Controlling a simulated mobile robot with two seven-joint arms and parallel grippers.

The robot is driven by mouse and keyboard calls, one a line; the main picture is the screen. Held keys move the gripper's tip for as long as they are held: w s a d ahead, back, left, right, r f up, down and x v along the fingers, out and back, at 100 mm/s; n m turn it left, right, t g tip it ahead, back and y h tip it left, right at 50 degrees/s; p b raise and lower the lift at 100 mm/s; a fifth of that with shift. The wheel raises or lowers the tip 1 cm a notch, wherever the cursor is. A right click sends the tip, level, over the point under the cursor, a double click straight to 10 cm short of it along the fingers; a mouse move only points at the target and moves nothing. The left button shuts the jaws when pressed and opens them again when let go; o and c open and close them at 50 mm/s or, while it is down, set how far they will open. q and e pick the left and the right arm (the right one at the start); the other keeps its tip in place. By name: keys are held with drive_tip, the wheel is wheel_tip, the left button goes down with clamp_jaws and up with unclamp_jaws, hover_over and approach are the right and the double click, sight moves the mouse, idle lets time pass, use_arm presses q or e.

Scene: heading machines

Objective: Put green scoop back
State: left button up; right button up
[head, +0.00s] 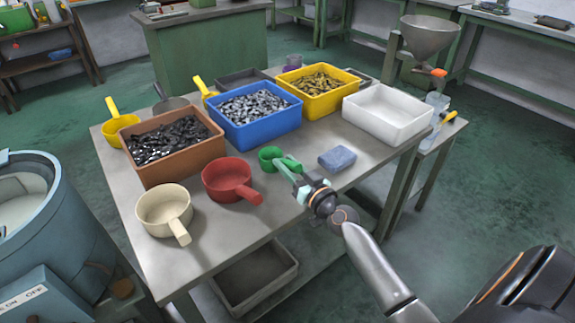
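The green scoop (269,156) is at the middle of the metal table, right of the red scoop (227,178), with its handle toward the lower right. My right gripper (289,166) comes in from the lower right, and its fingers are at the green scoop's handle. I cannot tell whether they are closed on it or only around it. Whether the scoop touches the tabletop is also unclear. My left gripper is not in view.
The table (225,246) also holds a cream scoop (165,209), a yellow scoop (118,127), a blue sponge (337,158), and brown (168,168), blue (258,135), yellow (322,103) and white (388,122) bins. Bare tabletop lies in front of the red scoop.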

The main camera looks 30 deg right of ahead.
drive_tip(key=o, duration=0.3)
drive_tip(key=shift+s, duration=0.15)
drive_tip(key=s+b, duration=0.1)
drive_tip(key=s, duration=1)
drive_tip(key=shift+s, duration=0.4)
